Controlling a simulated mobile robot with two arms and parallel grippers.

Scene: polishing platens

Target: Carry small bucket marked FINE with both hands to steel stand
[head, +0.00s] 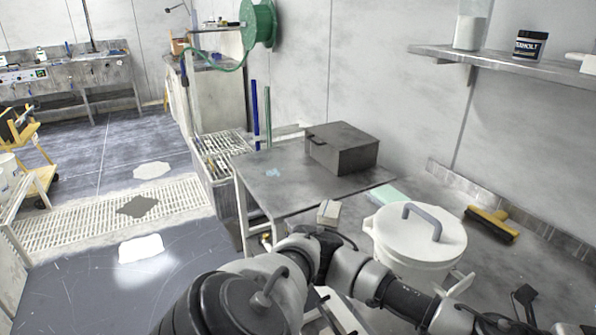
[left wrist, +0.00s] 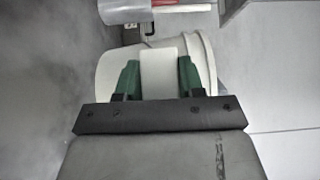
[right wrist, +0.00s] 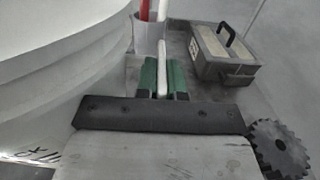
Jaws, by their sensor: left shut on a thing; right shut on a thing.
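A small white bucket (head: 418,258) with a lid and a grey lid handle stands upright at the right of the head view; no FINE mark is readable there. In the left wrist view my left gripper (left wrist: 158,78) is shut on a pale side grip of the bucket (left wrist: 115,70). In the right wrist view my right gripper (right wrist: 163,80) is shut on a thin white edge beside the bucket wall (right wrist: 60,75). Both fingertip pairs are hidden or unclear in the head view. A grey metal table (head: 275,190), possibly the steel stand, is left of the bucket.
A dark grey box (head: 343,148) stands on the table's back right, leaving its front left largely bare. A yellow-backed brush (head: 490,222) lies right of the bucket. A wall shelf (head: 500,62) juts out above. A grey toolbox (right wrist: 222,55) shows in the right wrist view.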

